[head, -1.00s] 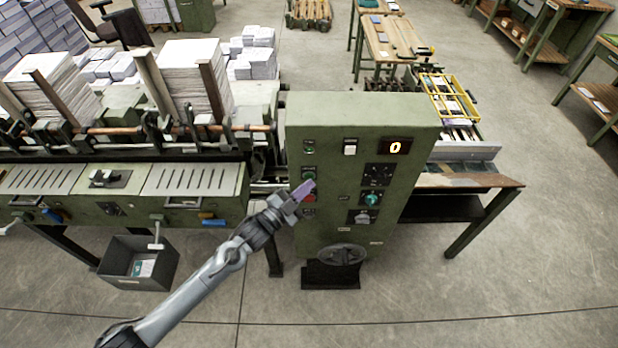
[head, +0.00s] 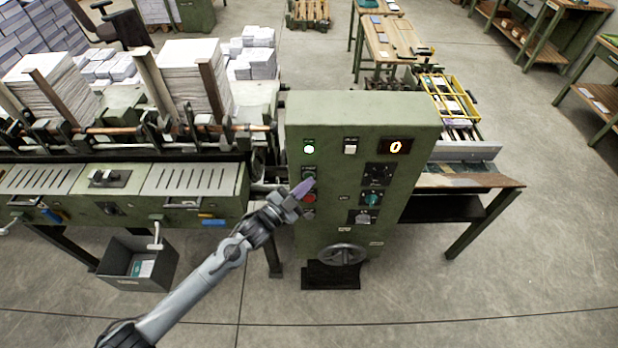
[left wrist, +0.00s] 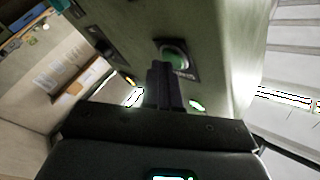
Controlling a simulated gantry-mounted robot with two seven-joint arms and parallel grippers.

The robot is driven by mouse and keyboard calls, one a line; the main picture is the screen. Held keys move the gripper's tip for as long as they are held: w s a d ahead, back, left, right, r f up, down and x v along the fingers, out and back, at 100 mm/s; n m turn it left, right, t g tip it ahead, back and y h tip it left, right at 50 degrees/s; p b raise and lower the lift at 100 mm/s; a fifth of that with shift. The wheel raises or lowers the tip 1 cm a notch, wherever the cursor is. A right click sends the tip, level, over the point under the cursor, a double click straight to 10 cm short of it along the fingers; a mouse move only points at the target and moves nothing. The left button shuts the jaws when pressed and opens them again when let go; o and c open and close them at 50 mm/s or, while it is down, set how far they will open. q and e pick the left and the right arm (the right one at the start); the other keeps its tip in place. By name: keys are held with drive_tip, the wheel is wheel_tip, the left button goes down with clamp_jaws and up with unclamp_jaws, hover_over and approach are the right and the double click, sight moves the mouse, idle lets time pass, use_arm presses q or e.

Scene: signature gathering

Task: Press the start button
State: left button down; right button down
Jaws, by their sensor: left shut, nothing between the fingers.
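The green control cabinet (head: 350,112) stands in the middle of the head view. The green start button (left wrist: 173,57) shows in the left wrist view, in a dark square mount just beyond my fingertips. In the head view my gripper largely hides it. My left gripper (head: 304,187) is shut and empty, its purple-looking fingertips at the cabinet's left button column. In the left wrist view the closed fingers (left wrist: 160,68) overlap the mount's lower edge; I cannot tell whether they touch the button. A lamp (head: 309,149) above glows white. My right gripper is not in view.
A red button (head: 309,198) sits just below my fingertips. A dial, a green knob (head: 371,199), a display (head: 395,147) reading 0 and a handwheel (head: 343,256) are on the same face. The gathering machine with paper stacks (head: 190,80) stands left. The floor in front is clear.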

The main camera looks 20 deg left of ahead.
use_arm(q)
drive_tip(key=shift+s+d+p, duration=0.25)
drive_tip(key=shift+s+p, duration=0.35)
drive_tip(key=shift+s, duration=0.15)
drive_tip(key=shift+r, duration=0.1)
drive_tip(key=shift+s+d+p, duration=0.3)
drive_tip(key=shift+s+p, duration=0.2)
drive_tip(key=shift+s, duration=0.3)
drive_tip(key=shift+s+d+p, duration=0.35)
drive_tip(key=shift+s+p, duration=0.1)
drive_tip(key=shift+s, duration=0.3)
drive_tip(key=shift+s+d+p, duration=0.3)
drive_tip(key=shift+s+p, duration=0.2)
drive_tip(key=shift+s, duration=0.3)
